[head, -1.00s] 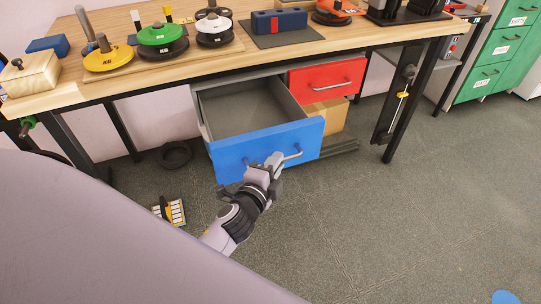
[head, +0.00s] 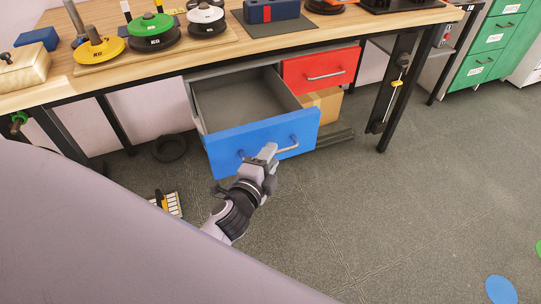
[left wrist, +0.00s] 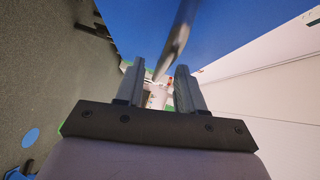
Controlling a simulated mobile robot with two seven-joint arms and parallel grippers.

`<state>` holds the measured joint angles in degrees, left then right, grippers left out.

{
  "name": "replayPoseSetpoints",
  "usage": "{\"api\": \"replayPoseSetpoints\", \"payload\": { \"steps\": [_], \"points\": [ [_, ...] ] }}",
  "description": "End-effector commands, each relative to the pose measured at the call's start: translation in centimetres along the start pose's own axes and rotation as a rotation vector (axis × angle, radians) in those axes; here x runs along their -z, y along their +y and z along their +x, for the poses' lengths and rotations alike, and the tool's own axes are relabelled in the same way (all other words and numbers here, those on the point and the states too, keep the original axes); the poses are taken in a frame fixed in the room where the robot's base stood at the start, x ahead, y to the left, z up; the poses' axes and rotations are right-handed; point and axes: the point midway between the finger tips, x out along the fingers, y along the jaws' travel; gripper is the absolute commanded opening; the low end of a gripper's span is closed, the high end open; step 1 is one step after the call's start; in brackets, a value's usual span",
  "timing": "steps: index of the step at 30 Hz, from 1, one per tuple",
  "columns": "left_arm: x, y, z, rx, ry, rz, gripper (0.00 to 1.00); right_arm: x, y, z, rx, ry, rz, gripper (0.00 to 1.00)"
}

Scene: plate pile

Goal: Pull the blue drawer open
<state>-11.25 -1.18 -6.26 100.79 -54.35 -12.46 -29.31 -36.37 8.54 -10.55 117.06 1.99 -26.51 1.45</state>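The blue drawer (head: 226,147) stands pulled well out from under the workbench in the head view, and its inside looks empty. Its grey bar handle (head: 287,148) runs across the front. My left gripper (head: 268,153) is at the handle, covering its middle part. In the left wrist view my left gripper (left wrist: 159,85) has its two fingers apart. The handle also shows there (left wrist: 178,40), running between and beyond the fingertips, with gaps visible beside it. The blue drawer front (left wrist: 240,35) fills the top of that view. My right gripper is not in view.
A closed red drawer (head: 300,70) is beside the blue one, with a cardboard box (head: 325,103) below it. Weight plates (head: 152,36) and a wooden box (head: 28,68) are on the workbench (head: 120,84). The floor (head: 400,215) to the right is largely clear.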

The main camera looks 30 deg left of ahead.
Motion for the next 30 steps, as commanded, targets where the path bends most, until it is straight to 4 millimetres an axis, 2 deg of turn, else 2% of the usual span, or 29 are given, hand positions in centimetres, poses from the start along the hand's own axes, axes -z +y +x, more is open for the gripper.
{"api": "replayPoseSetpoints", "payload": {
  "steps": [6, 13, 18, 30],
  "points": [
    [0.0, 0.1, -3.1, -0.003, -0.001, -0.001, 0.38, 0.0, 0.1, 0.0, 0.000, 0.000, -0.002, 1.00],
    [-0.1, 0.1, -5.6, -0.003, -0.002, -0.001, 0.38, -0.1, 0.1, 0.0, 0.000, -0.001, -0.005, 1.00],
    [-0.1, 0.1, -6.3, -0.002, -0.002, 0.000, 0.38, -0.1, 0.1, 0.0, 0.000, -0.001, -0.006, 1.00],
    [0.0, 0.0, -6.3, -0.002, -0.002, 0.000, 0.38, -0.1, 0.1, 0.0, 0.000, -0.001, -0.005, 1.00]
  ]
}}
